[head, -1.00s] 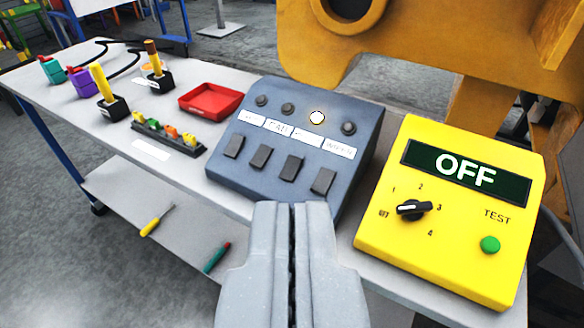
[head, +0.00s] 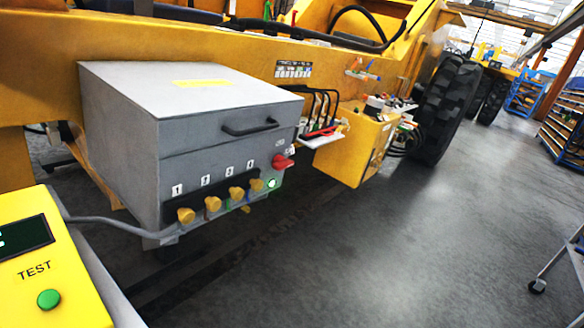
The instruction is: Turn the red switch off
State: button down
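The red switch (head: 283,162) is a small red rotary handle on the right end of the front face of a grey metal box (head: 150,130). A green light (head: 271,184) glows just below and left of it. Tiny labels sit beside the switch, too small to read. My gripper is out of the picture now, so its distance from the switch does not show.
Several yellow knobs (head: 213,204) under numbers line the box front, and the lid has a black handle (head: 250,127). A yellow tester (head: 45,262) stands at lower left with a grey cable behind it. Open floor (head: 400,240) lies to the right.

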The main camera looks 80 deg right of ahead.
aim_at(279, 163)
jog(key=z, duration=0.25)
jog(key=i, duration=0.1)
jog(key=z, duration=3.8)
jog(key=k, duration=0.65)
jog(key=u, duration=0.95)
